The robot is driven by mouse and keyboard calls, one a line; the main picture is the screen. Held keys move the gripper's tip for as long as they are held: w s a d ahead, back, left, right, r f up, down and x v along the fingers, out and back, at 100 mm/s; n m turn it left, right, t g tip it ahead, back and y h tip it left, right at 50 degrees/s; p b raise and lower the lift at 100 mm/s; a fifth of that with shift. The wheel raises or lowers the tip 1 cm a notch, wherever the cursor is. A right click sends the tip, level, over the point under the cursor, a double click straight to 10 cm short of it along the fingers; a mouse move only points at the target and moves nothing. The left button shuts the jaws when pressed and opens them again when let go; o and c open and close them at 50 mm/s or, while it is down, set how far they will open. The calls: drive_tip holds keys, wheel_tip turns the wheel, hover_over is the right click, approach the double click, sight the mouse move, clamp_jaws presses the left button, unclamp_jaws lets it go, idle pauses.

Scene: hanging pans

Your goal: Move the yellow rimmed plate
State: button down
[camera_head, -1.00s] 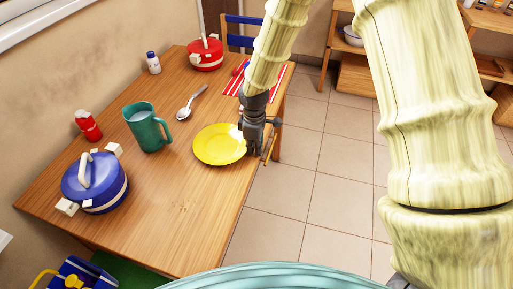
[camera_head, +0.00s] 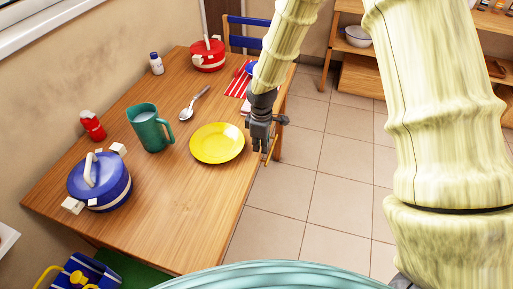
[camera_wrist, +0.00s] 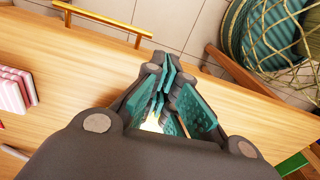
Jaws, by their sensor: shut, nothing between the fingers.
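The yellow rimmed plate (camera_head: 217,143) lies flat on the wooden table near its right edge in the head view. My gripper (camera_head: 262,146) is just right of the plate, over the table's right edge, pointing down, with a small gap between it and the rim. In the wrist view my gripper (camera_wrist: 163,105) has its teal-padded fingers close together with nothing held. Only a small yellow patch shows between the fingers there; most of the plate is hidden behind the gripper.
On the table (camera_head: 180,220) stand a green pitcher (camera_head: 148,130), a blue pot (camera_head: 99,183), a red pot (camera_head: 208,58), a red bottle (camera_head: 92,126), a white bottle (camera_head: 156,64) and a spoon (camera_head: 192,105). A striped mat (camera_head: 238,86) lies beyond. The table's front is bare.

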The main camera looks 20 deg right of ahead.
wheel_tip(320, 180, up, 8)
drive_tip(key=shift+b, duration=0.45)
drive_tip(key=shift+s+d, duration=0.1)
drive_tip(key=shift+d, duration=0.05)
